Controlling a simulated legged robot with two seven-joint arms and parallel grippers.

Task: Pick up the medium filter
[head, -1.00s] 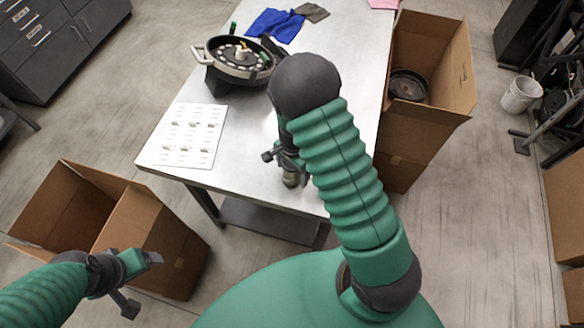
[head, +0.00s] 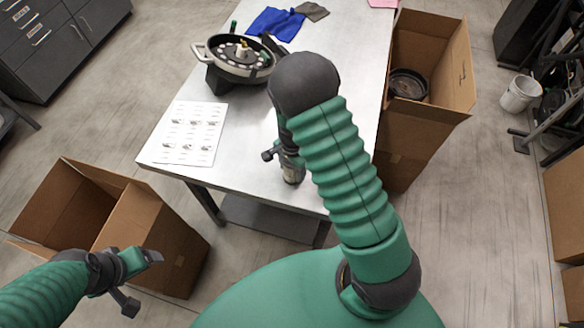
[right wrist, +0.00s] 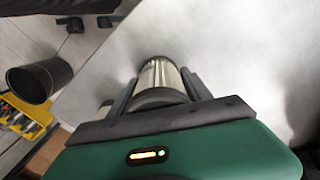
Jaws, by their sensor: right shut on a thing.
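A small metallic cylinder, the filter (head: 293,175), stands near the front edge of the table, partly hidden by my right arm. My right gripper (head: 283,155) is at the filter, with its fingers on either side. In the right wrist view the shiny ribbed filter (right wrist: 160,75) sits between the two dark fingers of my right gripper (right wrist: 160,88), which is shut on it. Whether its base touches the table is hard to tell. My left gripper (head: 141,283) is open and empty near the left cardboard box, away from the table.
The metal table (head: 255,140) holds a printed sheet (head: 190,135), a round seed meter (head: 240,58) and a blue cloth (head: 274,24). Open cardboard boxes stand at the left (head: 150,232) and right (head: 405,135). The right box holds a dark round part (head: 408,86).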

